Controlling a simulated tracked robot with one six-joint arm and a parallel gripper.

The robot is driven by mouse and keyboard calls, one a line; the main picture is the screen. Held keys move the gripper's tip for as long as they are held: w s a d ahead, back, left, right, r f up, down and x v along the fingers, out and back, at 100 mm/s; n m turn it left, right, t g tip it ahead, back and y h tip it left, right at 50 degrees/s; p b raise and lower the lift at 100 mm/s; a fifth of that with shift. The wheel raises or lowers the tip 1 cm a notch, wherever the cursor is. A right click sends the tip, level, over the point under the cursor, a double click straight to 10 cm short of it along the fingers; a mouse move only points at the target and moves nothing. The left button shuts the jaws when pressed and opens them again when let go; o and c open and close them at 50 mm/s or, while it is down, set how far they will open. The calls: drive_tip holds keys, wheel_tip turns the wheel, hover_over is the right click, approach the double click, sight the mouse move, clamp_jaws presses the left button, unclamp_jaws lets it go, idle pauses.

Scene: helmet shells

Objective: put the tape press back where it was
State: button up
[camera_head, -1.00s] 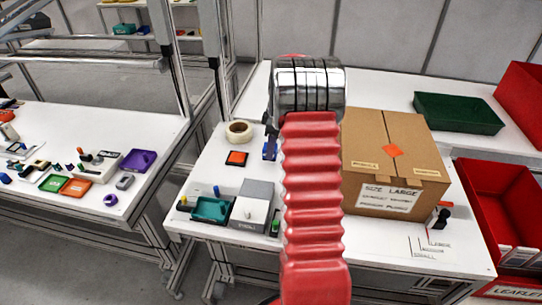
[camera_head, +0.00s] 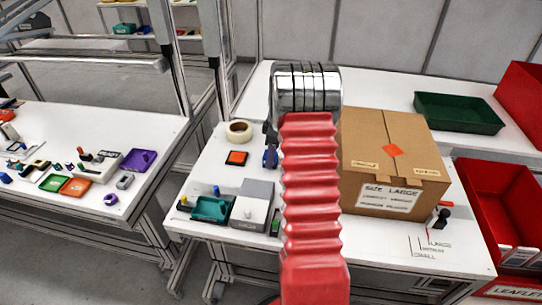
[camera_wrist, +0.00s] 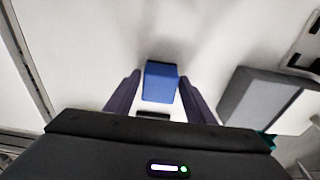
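The tape press, which I take to be the blue block (camera_wrist: 160,84), is between the two dark purple fingers of my gripper (camera_wrist: 159,77) in the wrist view. The fingertips meet its two sides, and the gripper looks shut on it. A small dark piece shows below the block, close to my gripper's body. In the head view the blue of the press (camera_head: 270,158) shows just left of my red arm, above the white table. My arm hides part of it. I cannot tell whether its underside touches the table.
A grey-white box (camera_head: 252,205) and a teal tray (camera_head: 212,208) stand in front on the table (camera_head: 200,165). An orange-topped pad (camera_head: 236,158) and a tape roll (camera_head: 239,131) lie left. A large cardboard box (camera_head: 392,150) stands close on the right of my arm.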

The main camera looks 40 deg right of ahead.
drive_tip(key=shift+o, duration=0.8)
drive_tip(key=shift+r, duration=0.1)
wheel_tip(320, 180, up, 12)
drive_tip(key=s+d, duration=0.1)
drive_tip(key=shift+s, duration=0.1)
idle(0.5)
